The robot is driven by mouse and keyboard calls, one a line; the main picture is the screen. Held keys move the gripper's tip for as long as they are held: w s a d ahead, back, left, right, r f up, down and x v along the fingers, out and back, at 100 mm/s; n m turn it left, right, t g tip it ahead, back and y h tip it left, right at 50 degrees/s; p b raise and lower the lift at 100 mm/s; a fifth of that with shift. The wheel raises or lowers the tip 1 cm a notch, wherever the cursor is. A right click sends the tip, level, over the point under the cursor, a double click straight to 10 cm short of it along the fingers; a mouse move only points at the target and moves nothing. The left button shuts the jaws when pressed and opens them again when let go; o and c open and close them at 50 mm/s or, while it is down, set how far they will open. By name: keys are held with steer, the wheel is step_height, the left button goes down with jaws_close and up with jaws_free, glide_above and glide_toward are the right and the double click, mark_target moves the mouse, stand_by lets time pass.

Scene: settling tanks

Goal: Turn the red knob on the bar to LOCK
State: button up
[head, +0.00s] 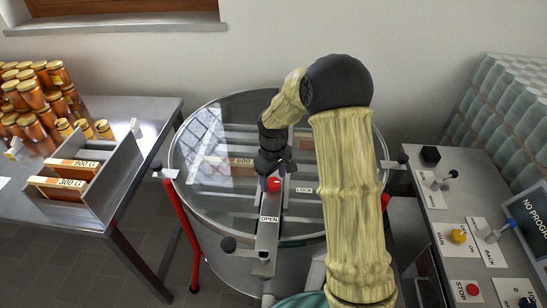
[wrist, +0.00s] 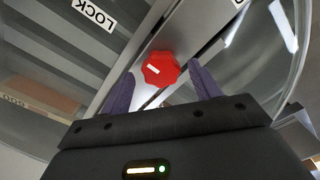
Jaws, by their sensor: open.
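The red knob (head: 273,184) sits on the metal bar (head: 268,236) across the round tank. In the wrist view the knob (wrist: 161,69) is lobed, with a short white mark on its top. The LOCK label (head: 304,189) lies to the right of the knob in the head view, and it also shows at the upper left of the wrist view (wrist: 94,14). The OPEN label (head: 269,219) is on the bar, nearer me. My gripper (wrist: 162,82) is open, its two purple fingers on either side of the knob; I cannot tell whether they touch it.
The tank (head: 210,215) has a clear lid and red legs. A left table (head: 150,120) holds many jars and a metal holder with labelled blocks. A right-hand control panel (head: 450,204) carries levers, a yellow knob (head: 458,236) and a red STOP button (head: 472,289).

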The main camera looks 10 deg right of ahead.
mark_target(274, 182)
step_height(274, 182, up, 17)
steer(key=b, duration=0.1)
steer(key=shift+f, duration=0.15)
steer(key=shift+s, duration=0.1)
stand_by(0.4)
steer(key=s+d+f+m+t, duration=0.1)
steer(key=s+d+f+m, duration=0.1)
steer(key=s, duration=0.8)
steer(key=s+d+f+m+t, duration=0.1)
steer(key=s+d+f+m, duration=0.2)
steer(key=s, duration=0.7)
step_height(274, 182, down, 4)
steer(key=shift+s+f+m+t, duration=0.2)
steer(key=shift+m+t, duration=0.1)
steer(key=shift+m, duration=0.9)
